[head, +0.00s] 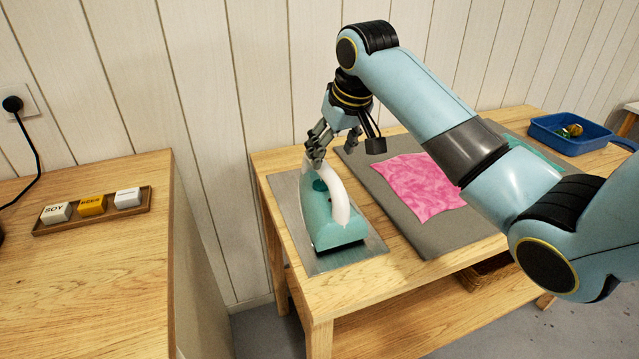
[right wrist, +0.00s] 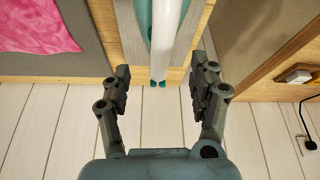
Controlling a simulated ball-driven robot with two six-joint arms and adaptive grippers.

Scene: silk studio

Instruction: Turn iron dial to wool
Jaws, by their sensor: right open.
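The teal iron (head: 338,222) with a white handle (head: 341,200) rests on a grey metal plate (head: 287,192) at the left end of the wooden table. A small darker teal round part (head: 320,185), perhaps the dial, shows beside the handle; its setting cannot be read. My right gripper (head: 330,150) is open and empty above the far end of the iron. In the right wrist view, its fingers (right wrist: 162,85) stand apart on either side of the white handle's end (right wrist: 160,45). My left gripper is not in view.
A grey mat (head: 385,205) with pink cloth (head: 418,180) lies right of the iron. A blue tray (head: 565,145) stands at the far right. A wooden counter (head: 100,270) at left holds a small tray (head: 75,221) with labelled blocks. A plank wall (head: 220,90) stands close behind.

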